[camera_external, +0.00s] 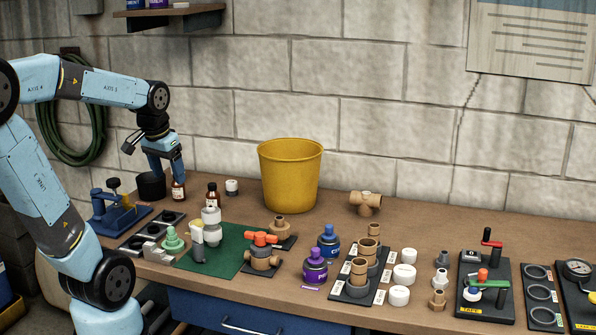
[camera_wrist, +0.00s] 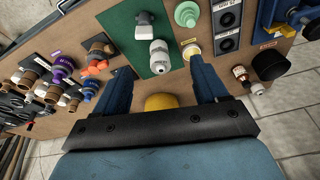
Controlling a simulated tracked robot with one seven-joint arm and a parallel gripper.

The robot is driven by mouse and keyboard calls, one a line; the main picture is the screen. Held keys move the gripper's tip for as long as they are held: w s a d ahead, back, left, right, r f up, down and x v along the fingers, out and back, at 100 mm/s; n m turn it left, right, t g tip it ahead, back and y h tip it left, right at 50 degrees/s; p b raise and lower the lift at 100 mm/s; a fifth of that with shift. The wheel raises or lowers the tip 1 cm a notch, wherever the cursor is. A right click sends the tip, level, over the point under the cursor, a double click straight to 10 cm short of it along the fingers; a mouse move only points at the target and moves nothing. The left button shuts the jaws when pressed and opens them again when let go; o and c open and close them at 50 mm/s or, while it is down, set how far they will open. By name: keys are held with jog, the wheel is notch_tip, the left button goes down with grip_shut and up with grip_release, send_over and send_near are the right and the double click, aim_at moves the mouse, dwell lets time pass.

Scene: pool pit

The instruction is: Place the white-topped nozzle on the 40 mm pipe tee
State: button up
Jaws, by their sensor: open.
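My gripper (camera_external: 166,172) hangs at the back left of the bench in the external view, above the black cup and brown bottles. In the wrist view my gripper (camera_wrist: 160,72) is open, with nothing between its fingers. A pale grey-and-white fitting (camera_external: 211,226) stands upright on the green mat; it also shows in the wrist view (camera_wrist: 159,56). Several small nozzle-like fittings (camera_external: 441,279) stand in a row at the right; I cannot tell which is the white-topped nozzle. A tan pipe tee (camera_external: 366,203) stands near the wall; another tan tee-like fitting (camera_external: 280,228) sits on a black base. Their sizes are unreadable.
A yellow bucket (camera_external: 290,175) stands at the back. Brown bottles (camera_external: 212,195) and a black cup (camera_external: 151,186) are near my gripper. An orange-handled valve (camera_external: 262,250), purple can (camera_external: 315,268) and blue can (camera_external: 328,243) crowd the middle. Bare bench shows right of the bucket.

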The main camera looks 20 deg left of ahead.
jog(key=w+d+f+m+g, duration=0.2)
jog(key=w+d+f+g, duration=0.1)
jog(key=w+d+f, duration=0.15)
send_over(196, 227)
notch_tip(196, 227, down, 8)
jog(key=shift+w+f, duration=0.1)
jog(key=shift+s+f, duration=0.2)
jog(key=shift+f, duration=2.75)
grip_shut()
jog(key=shift+r, duration=0.1)
